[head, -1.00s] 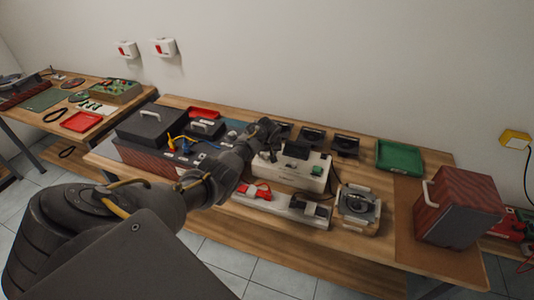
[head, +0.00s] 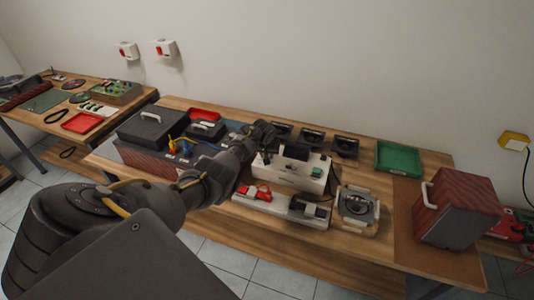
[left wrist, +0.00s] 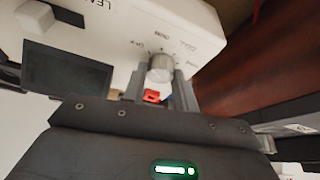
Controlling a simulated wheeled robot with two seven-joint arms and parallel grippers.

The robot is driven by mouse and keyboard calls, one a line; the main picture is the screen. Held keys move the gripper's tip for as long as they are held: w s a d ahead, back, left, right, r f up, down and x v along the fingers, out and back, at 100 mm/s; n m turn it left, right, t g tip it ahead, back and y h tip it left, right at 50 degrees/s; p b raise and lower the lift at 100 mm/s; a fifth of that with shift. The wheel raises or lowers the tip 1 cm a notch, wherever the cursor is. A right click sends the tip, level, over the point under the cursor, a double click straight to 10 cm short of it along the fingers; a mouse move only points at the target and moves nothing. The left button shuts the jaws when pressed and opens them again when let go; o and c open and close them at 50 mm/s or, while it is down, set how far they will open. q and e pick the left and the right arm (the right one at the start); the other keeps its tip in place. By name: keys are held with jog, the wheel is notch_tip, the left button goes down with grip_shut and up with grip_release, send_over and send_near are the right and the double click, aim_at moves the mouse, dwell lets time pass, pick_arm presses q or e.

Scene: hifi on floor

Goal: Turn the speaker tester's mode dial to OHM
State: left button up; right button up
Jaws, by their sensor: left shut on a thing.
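The speaker tester (head: 285,174) is a white box with a dark screen and a green button on the middle of the long bench. In the left wrist view its white panel (left wrist: 195,32) carries small printed labels around a round silver mode dial (left wrist: 160,69). The labels are too blurred to read surely, and I cannot tell which one the dial points at. My left gripper (left wrist: 160,84) has its fingers on either side of the dial, shut on it. In the head view the left gripper (head: 262,138) reaches the tester's left end and hides the dial. My right gripper is not in view.
A speaker driver (head: 357,204) and green tray (head: 398,158) are to the right, near a wooden cabinet (head: 457,210). A black case (head: 150,127) stands left. A red piece (left wrist: 152,96) shows below the dial.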

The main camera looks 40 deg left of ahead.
pick_arm(q)
jog(key=shift+m+h, duration=0.3)
jog(key=shift+m, duration=0.6)
jog(key=shift+a+m+h, duration=0.1)
jog(key=shift+m+h, duration=0.2)
jog(key=shift+m, duration=0.5)
jog(key=shift+m+h+b, duration=0.55)
jog(key=shift+m+h, duration=0.05)
jog(key=shift+m, duration=0.9)
jog(key=o, duration=1)
